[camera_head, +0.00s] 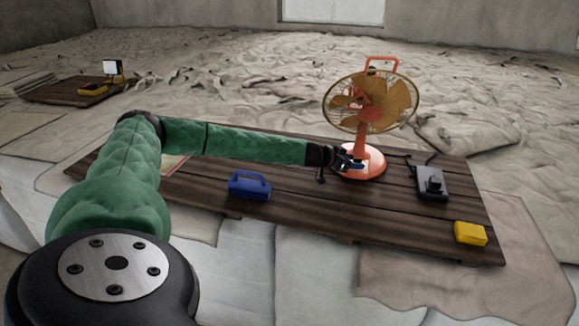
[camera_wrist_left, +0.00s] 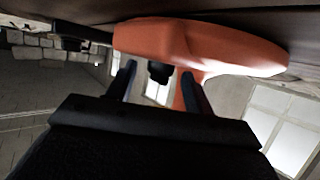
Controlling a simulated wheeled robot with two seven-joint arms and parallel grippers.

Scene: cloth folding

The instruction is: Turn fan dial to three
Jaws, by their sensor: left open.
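The orange fan (camera_head: 367,112) stands upright on the dark wooden board, with a round base (camera_head: 374,164) and a yellowish wire cage. My left gripper (camera_head: 355,165) is at the near left side of the fan base. In the left wrist view, tilted over so the base (camera_wrist_left: 200,46) is at the top, my left gripper (camera_wrist_left: 158,80) is open. A small dark knob (camera_wrist_left: 159,72), which looks like the fan dial, shows between the two fingers. I cannot tell whether they touch it. Its numbers are not readable. In the head view the gripper covers it. My right gripper is not in view.
On the board (camera_head: 320,212) are a blue box with a handle (camera_head: 249,186), a dark device (camera_head: 431,184) with a cable right of the fan, and a yellow box (camera_head: 470,233) at the right corner. Rumpled cloth covers the floor behind.

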